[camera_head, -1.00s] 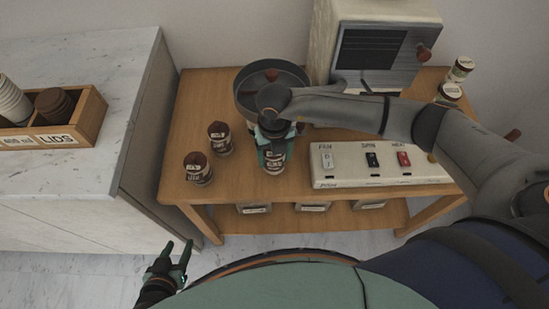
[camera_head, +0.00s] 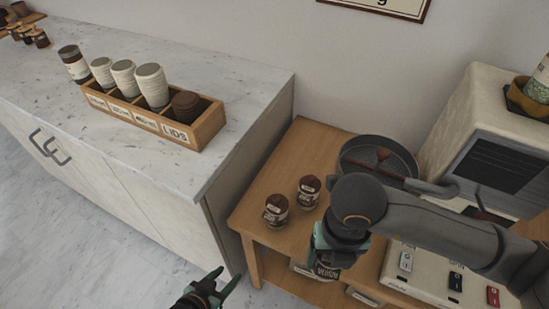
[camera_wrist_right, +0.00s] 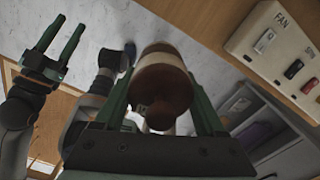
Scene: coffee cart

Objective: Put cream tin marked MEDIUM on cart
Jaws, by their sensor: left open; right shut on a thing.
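My right gripper (camera_head: 333,252) is shut on a cream tin with a brown lid (camera_wrist_right: 160,80). In the head view the tin's dark label (camera_head: 327,271) appears to read MEDIUM, though it is small. The tin shows against the wooden table's front edge, with pale floor behind it in the wrist view.
A marble-topped counter (camera_head: 215,75) stands left, with a wooden LIDS box (camera_head: 205,128) holding cups and lids. Several dark items sit at its far end. A round pan (camera_head: 375,152), a switch panel (camera_head: 430,262) and a cream machine (camera_head: 490,130) are on the table. The counter's front stretch is clear.

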